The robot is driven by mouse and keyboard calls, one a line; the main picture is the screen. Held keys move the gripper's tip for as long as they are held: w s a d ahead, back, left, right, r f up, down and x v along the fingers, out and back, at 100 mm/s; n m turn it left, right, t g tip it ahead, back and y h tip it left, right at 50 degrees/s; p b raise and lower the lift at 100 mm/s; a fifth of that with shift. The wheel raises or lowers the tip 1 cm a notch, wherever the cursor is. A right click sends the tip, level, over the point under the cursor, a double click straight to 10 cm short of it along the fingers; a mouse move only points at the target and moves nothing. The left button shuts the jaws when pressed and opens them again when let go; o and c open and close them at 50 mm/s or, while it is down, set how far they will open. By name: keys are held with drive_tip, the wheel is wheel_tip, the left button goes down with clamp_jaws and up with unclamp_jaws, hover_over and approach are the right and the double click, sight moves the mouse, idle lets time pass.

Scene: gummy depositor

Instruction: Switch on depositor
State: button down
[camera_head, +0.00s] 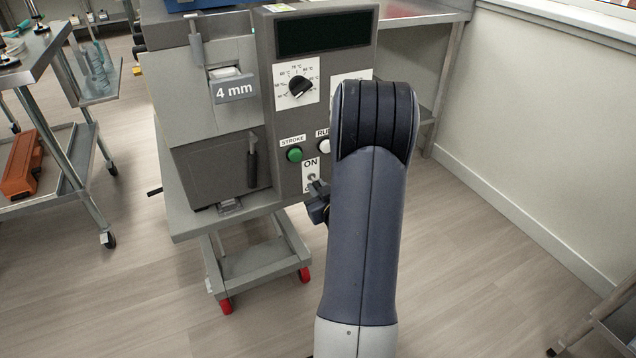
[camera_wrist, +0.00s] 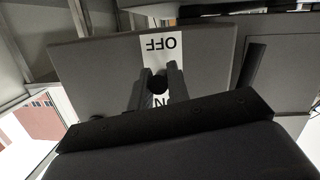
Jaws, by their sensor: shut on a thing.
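The depositor (camera_head: 215,115) is a grey machine on a wheeled stand, with a control panel at its right. Its display (camera_head: 323,34) is dark. Low on the panel is a toggle switch (camera_head: 311,179) on a white plate, with ON readable above it; the lower label is mostly hidden. My gripper (camera_head: 318,192) is at this switch, partly hidden by my arm. In the wrist view, its fingers (camera_wrist: 160,72) are shut around the dark switch lever (camera_wrist: 157,86), between an upside-down OFF and a partly covered ON. I cannot tell which way the lever is tilted.
A temperature dial (camera_head: 300,87), a green STROKE button (camera_head: 294,154) and a white button (camera_head: 324,146) sit close above the switch. A steel table (camera_head: 425,28) stands behind at right. A cart with an orange case (camera_head: 22,162) stands left.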

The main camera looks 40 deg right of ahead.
sight(315, 181)
wheel_tip(315, 181, up, 3)
drive_tip(key=g+y+p, duration=0.1)
drive_tip(key=g+p, duration=0.4)
drive_tip(key=p, duration=0.5)
drive_tip(key=shift+f, duration=0.1)
drive_tip(key=g+p, duration=0.1)
drive_tip(key=p, duration=0.1)
drive_tip(key=y+p, duration=0.1)
drive_tip(key=p, duration=0.2)
drive_tip(key=shift+w+r+g, duration=0.1)
drive_tip(key=shift+r+g, duration=0.1)
drive_tip(key=shift+g, duration=0.2)
drive_tip(key=shift+g+p, duration=0.3)
drive_tip(key=shift+p, duration=0.7)
drive_tip(key=shift+w+f+g+p, duration=0.1)
drive_tip(key=shift+g+p, duration=0.2)
drive_tip(key=shift+p, duration=0.4)
drive_tip(key=c, duration=1.3)
unclamp_jaws()
drive_tip(key=shift+c, duration=0.2)
drive_tip(key=p+v, duration=0.2)
drive_tip(key=v, duration=0.8)
drive_tip(key=shift+s+r+p, duration=0.25)
drive_tip(key=shift+s+p, duration=0.05)
drive_tip(key=shift+p, duration=0.05)
